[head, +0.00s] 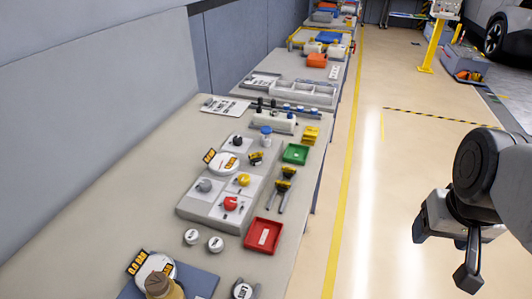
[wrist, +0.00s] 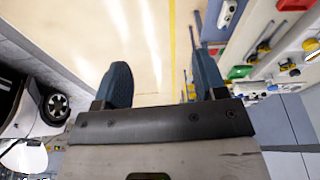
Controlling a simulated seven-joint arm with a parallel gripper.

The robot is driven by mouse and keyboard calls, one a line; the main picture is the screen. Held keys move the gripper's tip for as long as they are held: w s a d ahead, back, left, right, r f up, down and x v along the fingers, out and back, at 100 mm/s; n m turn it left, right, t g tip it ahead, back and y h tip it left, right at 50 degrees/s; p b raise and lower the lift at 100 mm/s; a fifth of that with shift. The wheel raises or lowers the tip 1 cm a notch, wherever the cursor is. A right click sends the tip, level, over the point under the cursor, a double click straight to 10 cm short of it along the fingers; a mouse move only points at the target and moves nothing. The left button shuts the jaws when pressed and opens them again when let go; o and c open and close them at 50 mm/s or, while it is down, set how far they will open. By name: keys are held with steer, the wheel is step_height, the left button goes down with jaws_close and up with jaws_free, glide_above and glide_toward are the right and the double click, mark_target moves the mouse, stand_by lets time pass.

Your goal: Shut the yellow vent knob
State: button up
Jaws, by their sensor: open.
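The yellow vent knob (head: 243,179) sits on a pale square plate on the grey panel (head: 186,212) in the middle of the bench. A red knob (head: 230,203) is in front of it and a grey knob (head: 205,185) to its left. My gripper (head: 443,256) is at the right in the head view, over the floor and well away from the bench. It is open and empty; both dark fingers stand apart in the wrist view (wrist: 160,85). Small yellow parts show at the wrist view's right edge, but I cannot tell which is the knob.
A red tray (head: 263,236) and a green tray (head: 295,153) lie along the bench's right side, with pliers (head: 279,196) between them. A round gauge (head: 224,163) stands behind the knobs. The floor (head: 375,200) between bench and gripper is clear.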

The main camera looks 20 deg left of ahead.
steer(key=w+a+n, duration=0.5)
steer(key=w+a, duration=0.3)
steer(key=w, duration=0.1)
steer(key=n+g, duration=0.3)
steer(key=n, duration=1.1)
glide_above(244, 177)
steer(key=f, duration=1)
steer(key=shift+d+f, duration=0.35)
steer(key=shift+a+f, duration=0.2)
steer(key=shift+a, duration=0.1)
steer(key=shift+f, duration=3.9)
